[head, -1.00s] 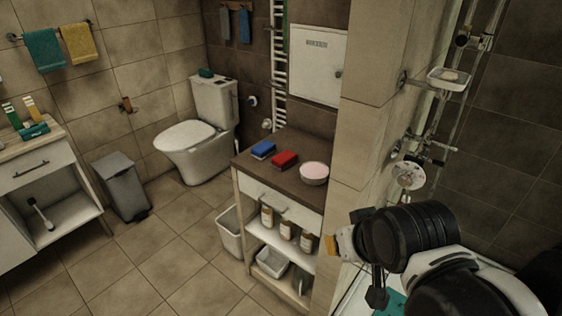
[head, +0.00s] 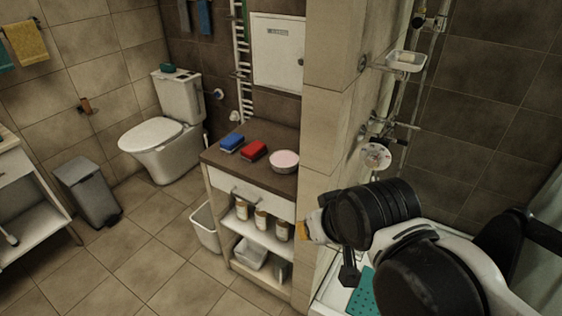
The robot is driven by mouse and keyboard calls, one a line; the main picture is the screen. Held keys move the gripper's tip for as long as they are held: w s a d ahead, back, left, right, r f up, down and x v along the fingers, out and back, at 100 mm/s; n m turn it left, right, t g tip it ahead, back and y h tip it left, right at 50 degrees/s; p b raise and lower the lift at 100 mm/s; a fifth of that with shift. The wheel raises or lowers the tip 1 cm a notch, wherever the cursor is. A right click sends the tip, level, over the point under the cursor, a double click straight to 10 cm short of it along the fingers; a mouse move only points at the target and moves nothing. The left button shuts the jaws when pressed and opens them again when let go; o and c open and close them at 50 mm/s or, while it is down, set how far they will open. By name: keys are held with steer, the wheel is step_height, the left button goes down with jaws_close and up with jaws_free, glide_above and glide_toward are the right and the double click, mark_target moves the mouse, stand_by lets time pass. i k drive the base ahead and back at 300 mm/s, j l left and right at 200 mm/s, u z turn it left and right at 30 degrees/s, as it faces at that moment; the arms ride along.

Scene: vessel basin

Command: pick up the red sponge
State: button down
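The red sponge (head: 254,150) lies on the dark top of a low cabinet (head: 222,158). A blue sponge (head: 232,142) lies to its left and a pink-topped round bowl (head: 284,161) stands to its right. My arm reaches in from the lower right. My gripper (head: 305,231) is at its left end, to the right of and lower in the picture than the red sponge, clearly apart from it. The fingers are small and partly hidden by the wrist, so their opening does not show.
A tiled wall pillar (head: 335,110) stands right of the cabinet, behind my arm. Bottles (head: 261,219) stand on the cabinet's shelf, with a white bin (head: 205,228) beside it. The toilet (head: 160,145) and grey bin (head: 88,190) are left. The floor (head: 140,255) in front is clear.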

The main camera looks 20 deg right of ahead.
mark_target(251, 153)
steer(key=i+j, duration=0.2)
steer(key=i, duration=0.3)
steer(key=i+j, duration=0.15)
steer(key=i, duration=0.3)
steer(key=i+j+u, duration=0.1)
steer(key=i, duration=0.4)
steer(key=j, duration=0.1)
